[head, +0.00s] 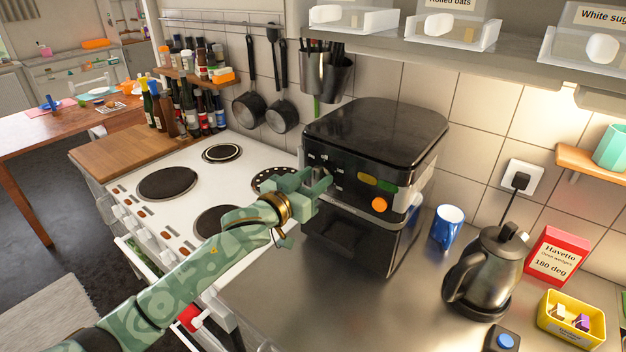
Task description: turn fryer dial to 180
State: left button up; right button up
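The black air fryer (375,130) stands on the steel counter, with a control panel above its drawer (345,237). The grey dial (322,172) is on the left part of the panel, among small pale marks. Its pointer and the marks are too small to read. My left gripper (318,182) reaches in from the left, its fingertips at the dial and partly covering it. I cannot tell whether the fingers are closed on it. A red and white box (558,256) reads "Havetta Oven wedges 180 deg". My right gripper is out of view.
The white cooker (130,205) with dark hotplates lies left of the fryer, under my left arm. A blue mug (446,227), a kettle (487,272) and a yellow tub (570,322) stand to the right. A shelf with clear bins (452,30) overhangs the fryer.

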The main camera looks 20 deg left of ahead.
pick_arm(q)
jog(key=c, duration=0.5)
